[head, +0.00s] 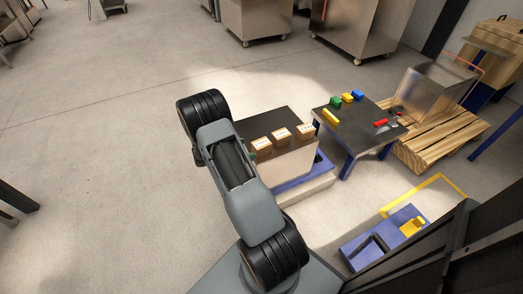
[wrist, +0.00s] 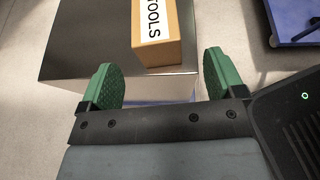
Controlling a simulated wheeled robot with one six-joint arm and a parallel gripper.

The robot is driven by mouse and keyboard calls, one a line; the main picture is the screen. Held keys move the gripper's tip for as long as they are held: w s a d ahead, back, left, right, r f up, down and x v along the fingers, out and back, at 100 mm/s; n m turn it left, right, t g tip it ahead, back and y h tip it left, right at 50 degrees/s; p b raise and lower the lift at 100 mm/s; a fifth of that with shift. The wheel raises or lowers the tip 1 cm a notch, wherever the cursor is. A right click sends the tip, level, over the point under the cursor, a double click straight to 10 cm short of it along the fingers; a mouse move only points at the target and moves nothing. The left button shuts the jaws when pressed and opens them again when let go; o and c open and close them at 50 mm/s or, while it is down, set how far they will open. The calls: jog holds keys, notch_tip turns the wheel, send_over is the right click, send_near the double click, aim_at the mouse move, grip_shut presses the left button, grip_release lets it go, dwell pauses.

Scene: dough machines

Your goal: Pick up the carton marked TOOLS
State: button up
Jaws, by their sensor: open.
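The brown carton marked TOOLS (wrist: 173,52) shows at the top of the wrist view, with a white label in black letters; its far end is cut off by the frame. My gripper (wrist: 160,62) is open, with a green finger on either side of the carton's near end and gaps on both sides. It holds nothing. In the head view three cartons stand in a row on a dark-topped stand (head: 262,122): a left one (head: 262,154), a middle one (head: 282,145) and a right one (head: 305,139). Their labels are too small to read there. My arm hides most of the gripper.
A dark table (head: 352,138) with coloured blocks stands right of the stand. A wooden pallet (head: 440,150) with a metal bin (head: 437,88) is beyond it. A blue item (head: 385,240) lies on the floor at lower right.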

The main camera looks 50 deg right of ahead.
aim_at(260, 147)
jog(key=shift+w+b+x, duration=0.2)
jog(key=shift+b+x, duration=0.95)
jog(key=shift+x, duration=2.9)
jog(key=c, duration=1.1)
